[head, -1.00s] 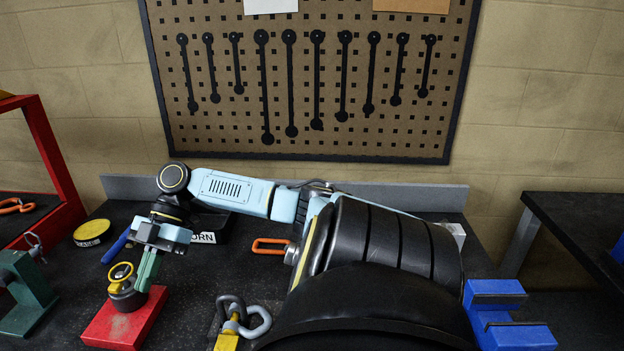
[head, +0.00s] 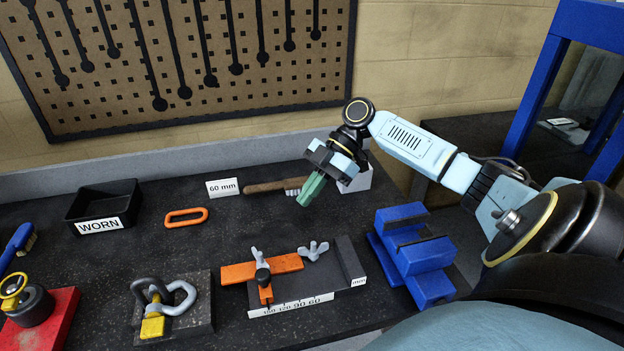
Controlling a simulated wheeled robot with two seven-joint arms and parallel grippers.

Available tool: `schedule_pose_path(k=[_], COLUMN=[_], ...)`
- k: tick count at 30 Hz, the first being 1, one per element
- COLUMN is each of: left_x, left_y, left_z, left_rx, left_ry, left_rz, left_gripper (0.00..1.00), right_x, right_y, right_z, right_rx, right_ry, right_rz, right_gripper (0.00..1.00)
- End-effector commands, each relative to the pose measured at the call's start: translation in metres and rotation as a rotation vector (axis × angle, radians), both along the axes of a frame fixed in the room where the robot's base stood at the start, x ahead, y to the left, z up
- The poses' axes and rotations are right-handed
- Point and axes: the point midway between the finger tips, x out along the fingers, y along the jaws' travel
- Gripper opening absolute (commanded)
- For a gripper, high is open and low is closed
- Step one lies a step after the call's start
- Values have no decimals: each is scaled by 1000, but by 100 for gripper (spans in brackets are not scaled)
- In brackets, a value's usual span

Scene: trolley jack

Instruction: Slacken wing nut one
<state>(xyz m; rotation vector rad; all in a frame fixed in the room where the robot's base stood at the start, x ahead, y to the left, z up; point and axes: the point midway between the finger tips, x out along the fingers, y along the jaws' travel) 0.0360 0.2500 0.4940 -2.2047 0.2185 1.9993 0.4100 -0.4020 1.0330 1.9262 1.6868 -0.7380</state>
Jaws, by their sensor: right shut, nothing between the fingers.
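Two grey wing nuts sit on a dark gauge fixture (head: 340,270) on the bench. The left wing nut (head: 258,256) stands over a black collar on the orange pieces (head: 285,265). The right wing nut (head: 314,250) sits beyond the orange bar's right end. I cannot tell which is number one. My right gripper (head: 308,194), with green fingers, is shut and empty. In the picture it is above the right wing nut, apart from both nuts, pointing down and left. My left gripper is not in view.
A brush (head: 270,187), a 60 mm card (head: 222,187) and a white box (head: 358,180) lie behind. A blue block (head: 415,255) stands right; a shackle (head: 165,297) and red block (head: 45,325) are left. The WORN tray (head: 100,205) and orange link (head: 187,217) are behind left.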

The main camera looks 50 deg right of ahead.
Motion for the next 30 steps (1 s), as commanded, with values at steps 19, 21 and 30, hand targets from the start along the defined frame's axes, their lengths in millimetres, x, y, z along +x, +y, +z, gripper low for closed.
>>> schedule_pose_path(k=[19, 21, 30], left_x=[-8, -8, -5], left_y=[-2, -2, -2], left_z=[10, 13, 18], left_rx=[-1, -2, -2], left_ry=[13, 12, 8], left_rz=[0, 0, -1], left_gripper=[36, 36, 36], right_x=[9, 10, 14], right_y=[79, 90, 111], right_z=[-67, -66, -67], right_rx=[3, 1, 0], right_ry=[0, 0, 0], right_rz=[-3, -3, -6], right_gripper=[0, 0, 0])
